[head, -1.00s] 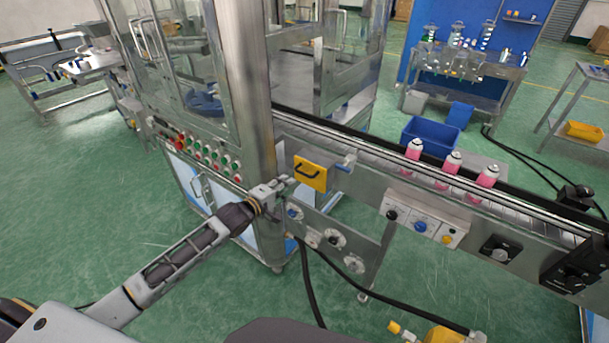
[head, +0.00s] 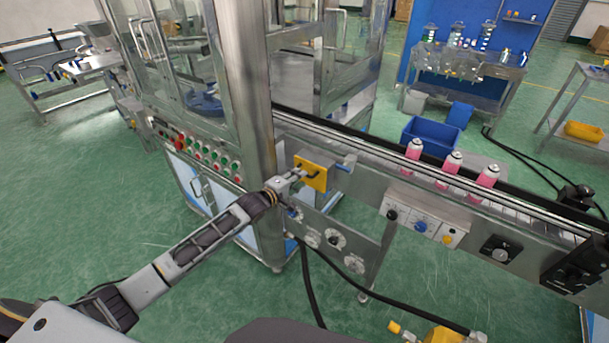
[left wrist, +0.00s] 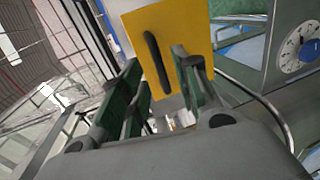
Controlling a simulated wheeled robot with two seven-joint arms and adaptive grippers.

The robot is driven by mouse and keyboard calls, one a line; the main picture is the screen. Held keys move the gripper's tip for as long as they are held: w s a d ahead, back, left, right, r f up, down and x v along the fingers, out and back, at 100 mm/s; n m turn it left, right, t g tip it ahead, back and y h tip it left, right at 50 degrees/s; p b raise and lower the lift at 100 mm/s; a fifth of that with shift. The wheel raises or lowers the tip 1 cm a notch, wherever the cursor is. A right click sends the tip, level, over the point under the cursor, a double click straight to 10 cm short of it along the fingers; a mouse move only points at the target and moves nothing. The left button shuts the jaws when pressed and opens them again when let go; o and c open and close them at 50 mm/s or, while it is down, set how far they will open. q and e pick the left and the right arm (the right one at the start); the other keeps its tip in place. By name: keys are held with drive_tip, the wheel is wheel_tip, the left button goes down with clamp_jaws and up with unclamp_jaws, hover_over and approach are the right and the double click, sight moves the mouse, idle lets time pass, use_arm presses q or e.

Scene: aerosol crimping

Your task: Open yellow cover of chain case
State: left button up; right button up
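The yellow cover (head: 318,177) is a flat plate on the front side of the conveyor, just right of the steel post. It looks shut in the head view. Its dark bar handle (left wrist: 153,62) shows in the left wrist view on the yellow face (left wrist: 188,28). My left gripper (head: 297,175) is at the cover's left part, fingers pointing at it. In the left wrist view my left gripper (left wrist: 158,75) is open, with green-padded fingers on either side of the handle. I cannot tell whether they touch it. My right gripper is not in view.
The conveyor (head: 380,167) runs right from the post (head: 250,90), carrying pink cans (head: 451,163). Control knobs (head: 420,227) line its front, and a dial (left wrist: 305,48) is right of the cover. A button panel (head: 205,155) is at left.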

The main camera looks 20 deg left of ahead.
sight(306, 178)
use_arm(q)
drive_tip(key=shift+x, duration=2.4)
clamp_jaws()
